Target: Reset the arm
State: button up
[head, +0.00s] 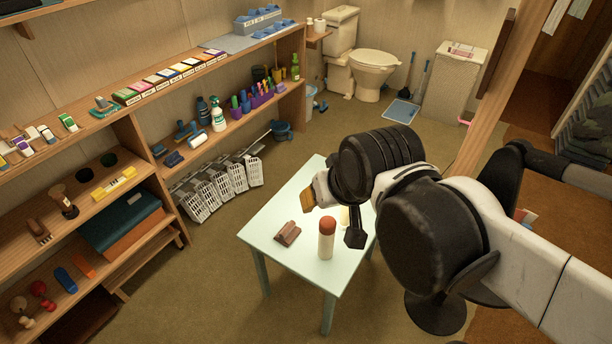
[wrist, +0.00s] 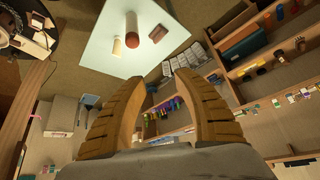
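My arm reaches in from the right in the head view, with my gripper (head: 307,201) above the far part of the small pale table (head: 268,221). In the wrist view the two wooden-looking fingers of my gripper (wrist: 160,78) stand apart with nothing between them. On the table (wrist: 98,58) are a white cylinder with a red top (head: 327,240) and a brown block (head: 288,233). A pale yellow item (head: 345,216) is partly hidden by my arm. My gripper touches none of these.
A wooden shelf unit (head: 130,123) with bottles, boxes and small tools runs along the left wall. White baskets (head: 205,195) stand on the floor beside it. A toilet (head: 373,68) and a bin (head: 452,83) are at the back. A black chair (head: 503,180) is partly behind my arm.

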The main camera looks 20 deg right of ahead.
jog(key=shift+s+f+n+t, duration=0.15)
jog(key=shift+s+f+n, duration=0.05)
jog(key=shift+s, duration=0.4)
jog(key=shift+s+f+n+t, duration=0.15)
jog(key=shift+s+n, duration=0.05)
jog(key=shift+s, duration=0.4)
